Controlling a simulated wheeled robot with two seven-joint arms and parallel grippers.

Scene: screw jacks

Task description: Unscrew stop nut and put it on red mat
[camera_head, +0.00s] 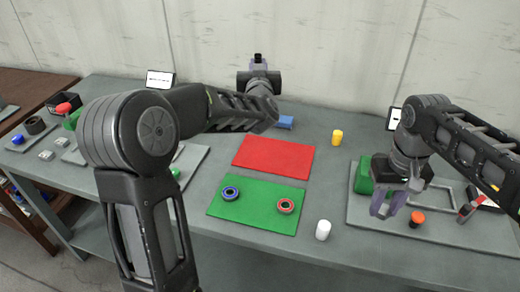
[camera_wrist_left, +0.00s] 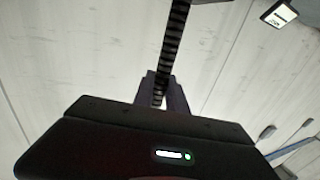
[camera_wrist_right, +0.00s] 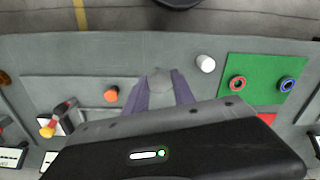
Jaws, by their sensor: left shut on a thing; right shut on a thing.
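The red mat (camera_head: 273,155) lies bare on the table, behind a green mat (camera_head: 255,205) that holds a blue ring (camera_head: 231,193) and a red ring (camera_head: 286,206). My left gripper (camera_head: 258,62) is raised behind the red mat and shut on a dark threaded rod (camera_wrist_left: 175,45), which runs up between its fingers in the left wrist view. My right gripper (camera_head: 389,205) is low over the right grey tray (camera_head: 470,236), shut on a small grey piece (camera_wrist_right: 160,80) between its fingers. I cannot tell which piece is the stop nut.
A white cylinder (camera_head: 323,229) stands right of the green mat. A yellow cylinder (camera_head: 337,137) and a blue block (camera_head: 285,122) stand farther back. An orange knob (camera_head: 417,218) and a green block (camera_head: 363,178) are near my right gripper. More parts lie at the left.

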